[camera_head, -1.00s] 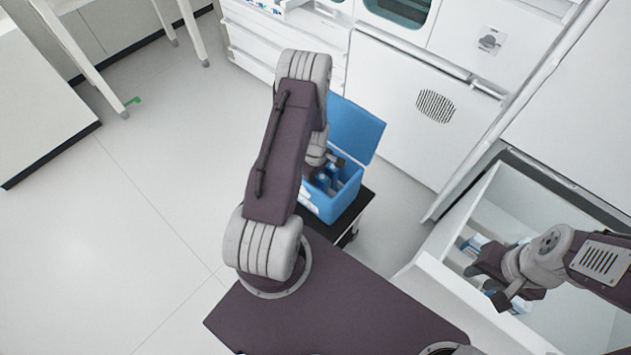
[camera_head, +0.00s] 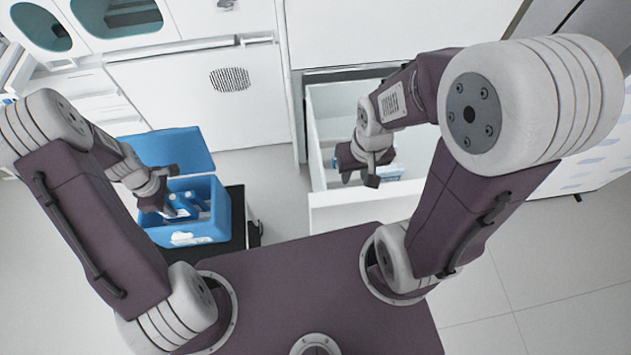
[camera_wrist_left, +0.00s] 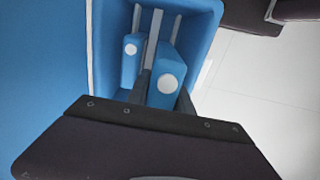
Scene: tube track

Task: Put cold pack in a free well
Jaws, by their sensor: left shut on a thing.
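A blue cooler box (camera_head: 222,215) stands at the left with its lid (camera_head: 175,150) raised. My left gripper (camera_head: 166,203) reaches down into it. In the left wrist view it is shut on a blue cold pack (camera_wrist_left: 164,80) with a white round spot. A second blue cold pack (camera_wrist_left: 131,62) stands beside it on the left, among grey dividers. The lower part of the held pack is hidden by my gripper, so I cannot tell how deep it sits. My right gripper (camera_head: 360,177) hangs over an open white drawer, with its fingers apart.
The open drawer (camera_head: 330,202) holds small white and blue packages (camera_head: 390,172), partly hidden by my right gripper. The box rests on a black stand (camera_head: 237,205). White cabinets (camera_head: 215,95) close off the back. Clear floor lies between box and drawer.

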